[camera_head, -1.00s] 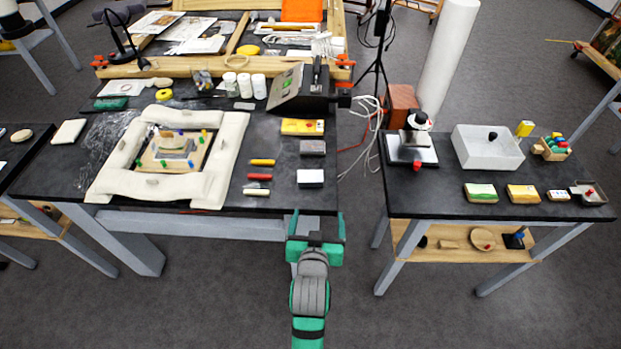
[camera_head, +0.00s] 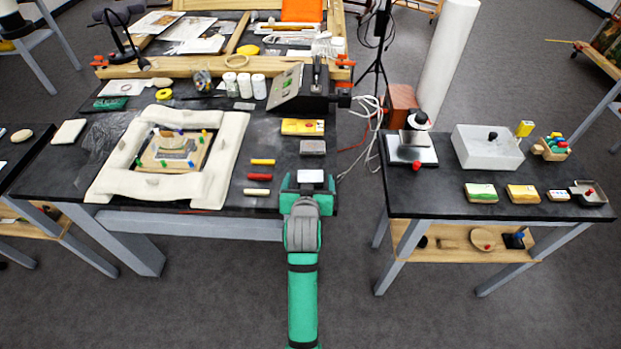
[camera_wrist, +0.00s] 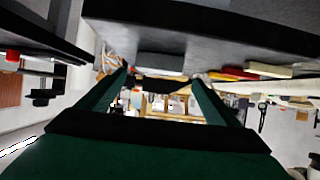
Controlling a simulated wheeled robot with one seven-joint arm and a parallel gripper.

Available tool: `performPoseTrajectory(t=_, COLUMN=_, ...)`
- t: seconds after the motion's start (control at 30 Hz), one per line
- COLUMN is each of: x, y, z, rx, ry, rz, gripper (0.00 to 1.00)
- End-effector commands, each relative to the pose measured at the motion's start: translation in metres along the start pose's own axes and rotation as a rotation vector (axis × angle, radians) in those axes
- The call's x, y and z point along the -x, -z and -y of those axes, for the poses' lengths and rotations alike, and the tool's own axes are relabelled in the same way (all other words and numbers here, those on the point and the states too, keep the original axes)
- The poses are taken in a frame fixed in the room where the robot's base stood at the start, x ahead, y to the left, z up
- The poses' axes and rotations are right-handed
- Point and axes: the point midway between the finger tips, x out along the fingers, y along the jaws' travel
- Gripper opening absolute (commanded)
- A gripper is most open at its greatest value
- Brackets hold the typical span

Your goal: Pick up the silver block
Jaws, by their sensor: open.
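The silver block (camera_head: 312,147) lies flat on the dark left table, near its right edge. It is in a column between a yellow block (camera_head: 302,127) behind it and a white block (camera_head: 310,176) in front of it. My gripper (camera_head: 310,184) is open at the table's front right, with its green fingers to either side of the white block in the picture. The silver block is farther back than the fingers. In the wrist view, a grey-looking block (camera_wrist: 160,64) shows beyond the gap of my open gripper (camera_wrist: 160,80); I cannot tell which block it is.
Yellow, red (camera_head: 259,177) and white sticks lie left of the blocks. A cream padded frame (camera_head: 228,160) takes up the table's left middle. A black box-like device (camera_head: 318,100) stands behind. A floor gap separates the right table (camera_head: 440,195).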

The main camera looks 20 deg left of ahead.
Motion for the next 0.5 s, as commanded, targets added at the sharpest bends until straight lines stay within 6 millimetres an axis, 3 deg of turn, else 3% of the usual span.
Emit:
performPoseTrajectory(t=0.3, x=-0.041, y=-0.005, z=-0.003, rx=0.000, ry=0.000, rz=0.000, gripper=0.85)
performPoseTrajectory(t=0.5, x=-0.049, y=-0.005, z=-0.003, rx=0.000, ry=0.000, rz=0.000, gripper=0.85)
